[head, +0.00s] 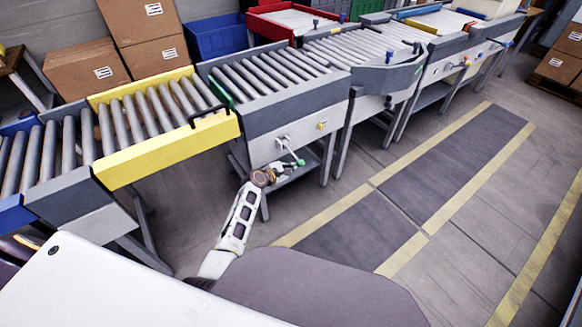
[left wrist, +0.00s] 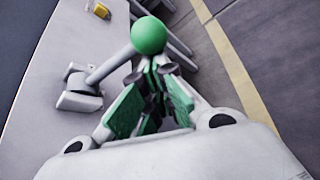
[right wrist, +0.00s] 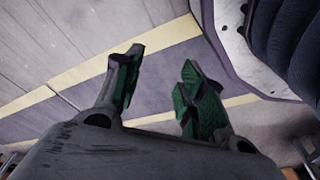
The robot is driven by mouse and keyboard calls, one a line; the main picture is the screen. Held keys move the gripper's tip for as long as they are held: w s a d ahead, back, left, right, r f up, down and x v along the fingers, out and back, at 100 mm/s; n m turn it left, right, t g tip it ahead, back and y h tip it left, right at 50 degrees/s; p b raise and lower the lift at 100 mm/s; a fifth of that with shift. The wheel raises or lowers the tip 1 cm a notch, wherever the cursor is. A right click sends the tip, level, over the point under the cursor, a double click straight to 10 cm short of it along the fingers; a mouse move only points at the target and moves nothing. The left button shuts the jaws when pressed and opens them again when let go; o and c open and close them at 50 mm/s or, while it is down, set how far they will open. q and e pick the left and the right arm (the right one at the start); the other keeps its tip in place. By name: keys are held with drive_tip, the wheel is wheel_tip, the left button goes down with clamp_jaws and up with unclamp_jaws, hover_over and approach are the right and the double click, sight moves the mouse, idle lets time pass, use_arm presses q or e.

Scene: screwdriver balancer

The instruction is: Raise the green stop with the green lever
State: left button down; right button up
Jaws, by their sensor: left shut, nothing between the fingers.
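The green lever's ball knob (head: 300,162) sits at the end of a grey rod on the side of the grey roller conveyor (head: 295,112). In the left wrist view, the green ball (left wrist: 149,35) and its rod (left wrist: 110,68) show just beyond my fingertips. My left gripper (head: 282,170) is shut and empty, close to the knob; I cannot tell whether it touches. A green strip (head: 221,88), likely the green stop, shows at the conveyor's left end, partly hidden by the yellow section. My right gripper (right wrist: 160,62) is open and empty over the floor.
A yellow-sided roller section (head: 165,148) with a black handle stands left of the lever. A small yellow part (head: 322,125) is on the panel right of the lever mount. Legs and a low shelf are below. The striped floor (head: 400,215) is clear.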

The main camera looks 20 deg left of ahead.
sight(298, 160)
drive_tip(key=s+d+f+p, duration=0.4)
drive_tip(key=s+d+f, duration=0.1)
drive_tip(key=f, duration=0.3)
drive_tip(key=shift+s+d+h+p, duration=0.6)
drive_tip(key=shift+s+d+p, duration=2.9)
drive_tip(key=shift+s, duration=3.3)
use_arm(q)
drive_tip(key=r+n+g+h, duration=0.1)
drive_tip(key=r, duration=0.1)
drive_tip(key=r+n+g+h, duration=0.1)
drive_tip(key=r+n, duration=0.1)
drive_tip(key=r, duration=0.1)
drive_tip(key=shift+s+d+r+p, duration=0.15)
drive_tip(key=shift+d+r+p, duration=0.1)
drive_tip(key=shift+p, duration=0.15)
drive_tip(key=p, duration=0.1)
drive_tip(key=r+p, duration=0.1)
drive_tip(key=r+n+h+p, duration=0.1)
drive_tip(key=shift+w+a+r+g+p, duration=0.25)
drive_tip(key=shift+a+g+p, duration=0.1)
drive_tip(key=shift+g, duration=0.05)
use_arm(e)
drive_tip(key=s+a+r+g, duration=0.1)
drive_tip(key=s+a+r, duration=0.1)
drive_tip(key=a+r, duration=0.2)
drive_tip(key=shift+s+a+y, duration=0.3)
drive_tip(key=shift+a, duration=0.3)
drive_tip(key=shift+w+d, duration=0.2)
